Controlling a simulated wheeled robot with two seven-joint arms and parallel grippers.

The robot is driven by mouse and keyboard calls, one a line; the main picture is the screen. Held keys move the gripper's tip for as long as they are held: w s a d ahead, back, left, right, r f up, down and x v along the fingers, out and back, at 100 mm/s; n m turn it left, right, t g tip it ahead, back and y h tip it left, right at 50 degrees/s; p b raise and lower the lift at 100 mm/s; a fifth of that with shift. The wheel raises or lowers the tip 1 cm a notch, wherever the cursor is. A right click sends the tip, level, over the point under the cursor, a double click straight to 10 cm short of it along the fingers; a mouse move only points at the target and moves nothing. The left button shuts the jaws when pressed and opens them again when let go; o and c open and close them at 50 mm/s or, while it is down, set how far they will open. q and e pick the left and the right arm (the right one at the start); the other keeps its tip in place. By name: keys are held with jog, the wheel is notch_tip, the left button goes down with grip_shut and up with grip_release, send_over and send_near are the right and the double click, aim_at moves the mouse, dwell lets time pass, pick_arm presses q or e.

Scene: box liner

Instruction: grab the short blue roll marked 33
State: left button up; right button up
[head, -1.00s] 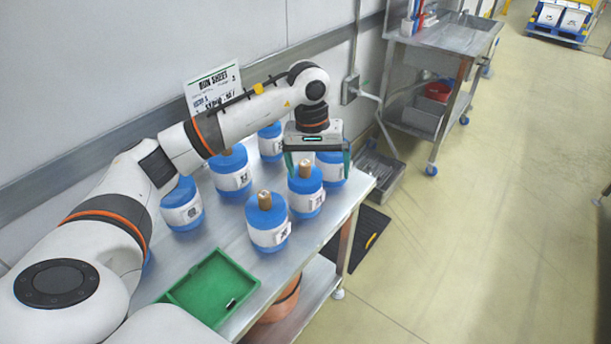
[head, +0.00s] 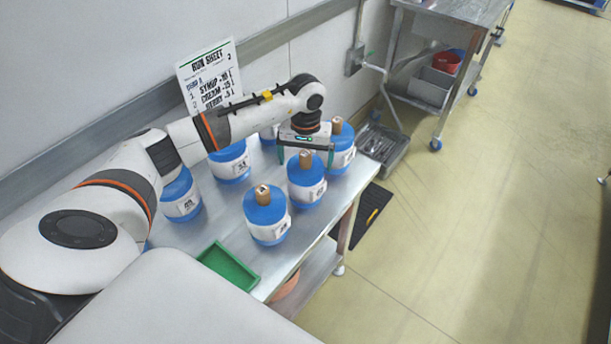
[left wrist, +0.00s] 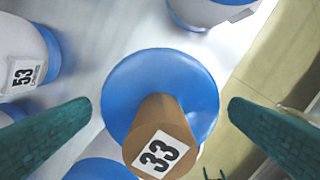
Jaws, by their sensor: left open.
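The blue roll marked 33 (left wrist: 190,80) is in the middle of the left wrist view, with a brown core standing up from it and 33 on the core's end. In the head view it appears to be the blue roll (head: 302,177) just below my left gripper (head: 306,155). My left gripper is open and empty. In the left wrist view its green fingers (left wrist: 162,105) stand on either side of the roll, apart from it. I cannot tell the exact height gap. My right gripper is not in view.
Other blue rolls stand close by: one in front (head: 266,214), one behind right (head: 342,146), and one marked 53 (left wrist: 22,72). A green tray (head: 228,266) lies at the table's near edge. A run sheet (head: 209,75) is at the wall.

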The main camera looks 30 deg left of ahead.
pick_arm(q)
notch_tip(320, 180, down, 2)
jog(key=shift+f, duration=0.25)
jog(key=shift+c, duration=1.1)
jog(key=c, duration=1.5)
jog(key=shift+w, duration=0.1)
jog(key=shift+c, duration=1)
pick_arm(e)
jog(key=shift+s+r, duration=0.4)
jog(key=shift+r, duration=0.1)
